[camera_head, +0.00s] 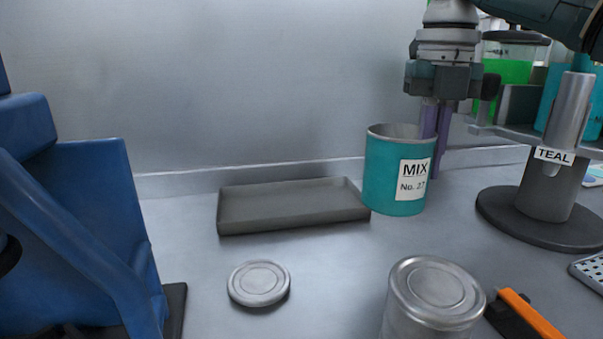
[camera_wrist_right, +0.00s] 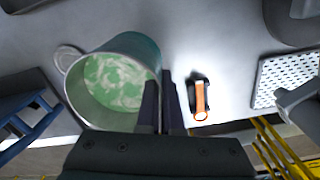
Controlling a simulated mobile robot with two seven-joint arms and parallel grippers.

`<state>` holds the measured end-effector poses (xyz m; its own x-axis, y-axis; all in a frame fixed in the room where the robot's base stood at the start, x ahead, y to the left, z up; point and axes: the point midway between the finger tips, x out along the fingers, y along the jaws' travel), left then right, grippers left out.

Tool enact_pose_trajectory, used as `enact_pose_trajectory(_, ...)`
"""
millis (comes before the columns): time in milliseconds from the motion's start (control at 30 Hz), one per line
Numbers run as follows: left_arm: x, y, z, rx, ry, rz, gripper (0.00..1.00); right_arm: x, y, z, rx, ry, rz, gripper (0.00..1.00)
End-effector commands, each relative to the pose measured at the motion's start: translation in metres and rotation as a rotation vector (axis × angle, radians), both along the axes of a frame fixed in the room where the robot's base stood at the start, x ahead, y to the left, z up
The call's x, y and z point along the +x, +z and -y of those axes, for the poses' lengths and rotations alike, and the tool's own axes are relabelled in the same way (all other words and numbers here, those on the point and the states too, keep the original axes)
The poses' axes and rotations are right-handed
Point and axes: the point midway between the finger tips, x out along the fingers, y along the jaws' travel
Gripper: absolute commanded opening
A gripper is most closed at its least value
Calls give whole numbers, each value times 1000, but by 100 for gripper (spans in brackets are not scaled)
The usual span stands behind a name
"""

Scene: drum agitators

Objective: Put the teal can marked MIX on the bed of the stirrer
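The teal can marked MIX No. 27 (camera_head: 385,177) stands upright, open-topped, right of centre in the head view. In the right wrist view (camera_wrist_right: 143,50) its mouth shows a swirled pale green and white content. My right gripper (camera_head: 437,140) comes down from above at its right rim. One finger is inside the can and the other outside, close together with the wall between them. I cannot tell whether the can is clear of the table. A large blue machine (camera_head: 95,210) at the left edge may be the stirrer; its bed is not clearly seen. My left gripper is not in view.
A shallow grey tray (camera_head: 290,222) lies left of the can. A loose lid (camera_head: 259,283), a closed silver can (camera_head: 432,300) and an orange-black tool (camera_head: 530,314) are in front. A post labelled TEAL (camera_head: 550,190) stands on a round base at right. Clear table lies between lid and can.

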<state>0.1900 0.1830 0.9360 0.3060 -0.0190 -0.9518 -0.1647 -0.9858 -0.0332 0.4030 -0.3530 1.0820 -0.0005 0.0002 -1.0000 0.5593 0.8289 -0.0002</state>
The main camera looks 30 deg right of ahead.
Motion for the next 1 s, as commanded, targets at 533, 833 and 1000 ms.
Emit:
enact_pose_trajectory(533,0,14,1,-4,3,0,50,1,64,0,0,0,4,0)
enact_pose_trajectory(833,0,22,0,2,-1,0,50,1,79,0,1,-1,3,0)
enact_pose_trajectory(1000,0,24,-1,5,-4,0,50,1,84,-1,1,-9,3,0)
